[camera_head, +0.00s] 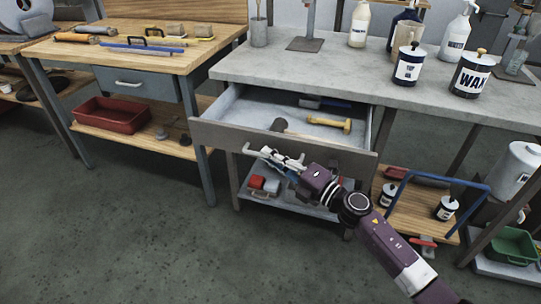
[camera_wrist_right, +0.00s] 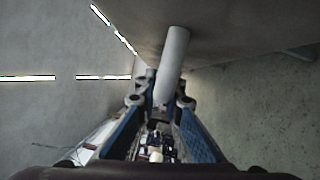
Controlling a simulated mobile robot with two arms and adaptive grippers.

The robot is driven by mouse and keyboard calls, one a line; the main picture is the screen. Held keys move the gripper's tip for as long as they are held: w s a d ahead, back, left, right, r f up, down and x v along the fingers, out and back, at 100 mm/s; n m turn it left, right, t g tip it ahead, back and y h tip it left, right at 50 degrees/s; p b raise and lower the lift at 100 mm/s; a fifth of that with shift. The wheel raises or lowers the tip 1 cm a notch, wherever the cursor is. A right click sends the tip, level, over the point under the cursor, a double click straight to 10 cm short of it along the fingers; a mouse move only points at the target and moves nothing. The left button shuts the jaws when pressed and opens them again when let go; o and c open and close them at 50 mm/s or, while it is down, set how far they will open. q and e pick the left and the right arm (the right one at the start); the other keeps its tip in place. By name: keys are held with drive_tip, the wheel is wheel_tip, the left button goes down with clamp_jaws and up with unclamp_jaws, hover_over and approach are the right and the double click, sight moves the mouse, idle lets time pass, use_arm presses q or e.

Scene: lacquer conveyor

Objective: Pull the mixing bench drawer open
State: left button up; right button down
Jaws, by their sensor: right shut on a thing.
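The mixing bench drawer (camera_head: 225,134) is pulled out from under the grey bench top (camera_head: 290,70), and its inside shows. A yellow-handled tool (camera_head: 329,123), a blue-handled brush (camera_head: 325,103) and a dark-headed tool (camera_head: 279,125) lie in it. My right gripper (camera_head: 288,161) is at the drawer front, shut on the pale bar handle (camera_head: 262,152). In the right wrist view the handle (camera_wrist_right: 174,60) runs between the fingertips (camera_wrist_right: 160,100). My left gripper is not in view.
Bottles and labelled cans (camera_head: 408,65) stand on the bench top. A wooden bench (camera_head: 130,52) with a closed drawer and a red tray (camera_head: 109,115) stands at left. A blue-railed wooden cart (camera_head: 420,212) is at right. The floor in front is clear.

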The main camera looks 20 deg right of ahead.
drive_tip(key=shift+s, duration=0.15)
drive_tip(key=c, duration=2)
unclamp_jaws()
drive_tip(key=shift+c, duration=0.2)
drive_tip(key=v, duration=1.2)
